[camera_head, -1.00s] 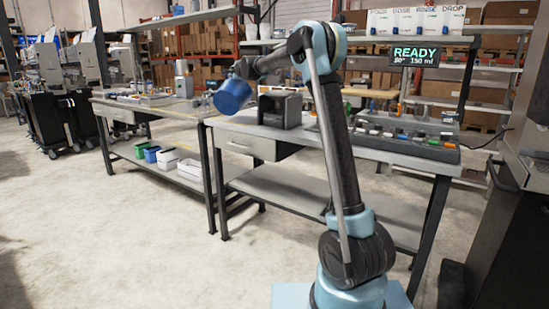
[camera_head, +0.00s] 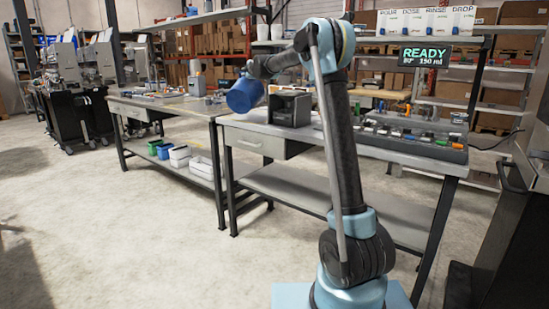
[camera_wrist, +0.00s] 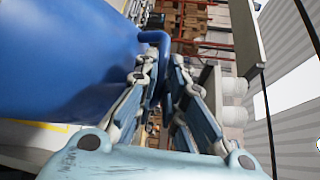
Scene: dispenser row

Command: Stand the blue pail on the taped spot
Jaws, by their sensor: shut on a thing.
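The blue pail (camera_head: 244,95) hangs tilted at the end of my arm in the head view, in front of the gap between the two workbenches. In the wrist view, the pail (camera_wrist: 70,60) fills the upper left, very close. My gripper (camera_wrist: 160,70) is shut on the pail's blue handle (camera_wrist: 154,38). In the head view, my gripper is small and partly hidden behind the pail and arm. A yellow strip (camera_wrist: 42,124) shows on a pale surface below the pail in the wrist view; I cannot tell whether it marks the taped spot.
A dark box-shaped machine (camera_head: 290,108) stands on the near workbench (camera_head: 268,127), just right of the pail. A rack of small coloured items (camera_head: 415,137) is farther right. Bins (camera_head: 180,155) sit on the left bench's lower shelf. The floor at left is clear.

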